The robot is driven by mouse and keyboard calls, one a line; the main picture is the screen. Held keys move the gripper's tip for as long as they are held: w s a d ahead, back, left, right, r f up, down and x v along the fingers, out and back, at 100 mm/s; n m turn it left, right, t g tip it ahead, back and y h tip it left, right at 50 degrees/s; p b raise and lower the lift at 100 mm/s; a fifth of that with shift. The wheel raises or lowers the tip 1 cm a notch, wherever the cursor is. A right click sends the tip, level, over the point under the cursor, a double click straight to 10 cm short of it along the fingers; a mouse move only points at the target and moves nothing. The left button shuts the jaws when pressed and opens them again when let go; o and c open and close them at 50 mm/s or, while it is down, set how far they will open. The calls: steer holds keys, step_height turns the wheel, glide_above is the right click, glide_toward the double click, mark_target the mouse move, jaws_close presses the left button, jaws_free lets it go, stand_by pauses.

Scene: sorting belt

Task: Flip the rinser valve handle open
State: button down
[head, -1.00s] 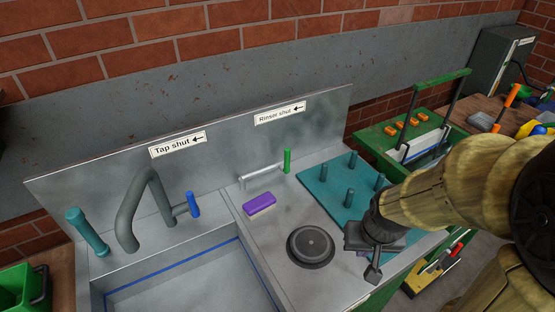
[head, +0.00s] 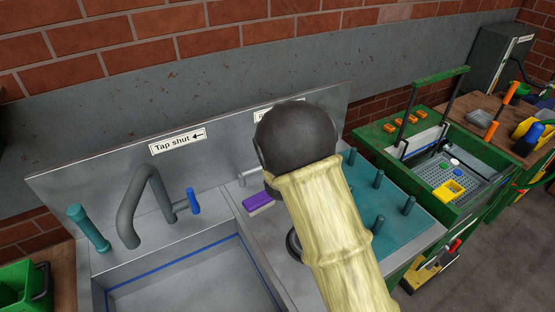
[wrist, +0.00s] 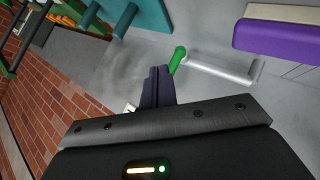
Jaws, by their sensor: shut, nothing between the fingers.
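The rinser valve's green handle (wrist: 177,58) is at the end of its silver pipe (wrist: 222,69) in the wrist view. My gripper (wrist: 157,76) is shut and empty, with its dark fingers just left of the green handle. I cannot tell whether they touch. In the head view my arm hides the handle and my gripper, and only the far left end of the silver pipe (head: 248,179) shows. The rinser's label (head: 263,116) is almost wholly covered.
A purple sponge (head: 258,201) lies beside the pipe and shows in the wrist view (wrist: 278,42). A teal peg board (head: 405,232) stands to the right. The tap's blue handle (head: 194,201) and grey spout (head: 128,220) stand left, behind the sink (head: 190,285).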

steer(key=a+n+t+h, duration=0.1)
steer(key=a, duration=0.1)
steer(key=w+a+f+n+t+h, duration=0.1)
steer(key=a, duration=0.2)
steer(key=w+a+f+n+t, duration=0.1)
steer(key=a, duration=0.1)
steer(key=shift+a+f+n+h, duration=0.25)
steer(key=shift+a+n+h, duration=0.05)
steer(key=shift+a+h, duration=0.1)
steer(key=a+n+t, duration=0.1)
steer(key=s+a+t+h, duration=0.1)
steer(key=a, duration=0.1)
steer(key=s+a+n+t, duration=0.1)
steer(key=a, duration=0.1)
steer(key=shift+s+f+n+h, duration=0.15)
steer(key=shift+f+n+h, duration=0.15)
steer(key=shift+f+h, duration=0.1)
steer(key=shift+s+a, duration=0.3)
steer(key=shift+w, duration=0.1)
steer(key=s+d+p+x, duration=0.1)
steer(key=d+p+x, duration=0.2)
steer(key=x, duration=0.9)
steer(key=shift+w+r+p, duration=0.2)
steer(key=shift+w+p, duration=0.05)
steer(key=shift+p, duration=0.55)
steer(key=shift+w+d+r, duration=0.1)
steer(key=shift+d+r, duration=0.05)
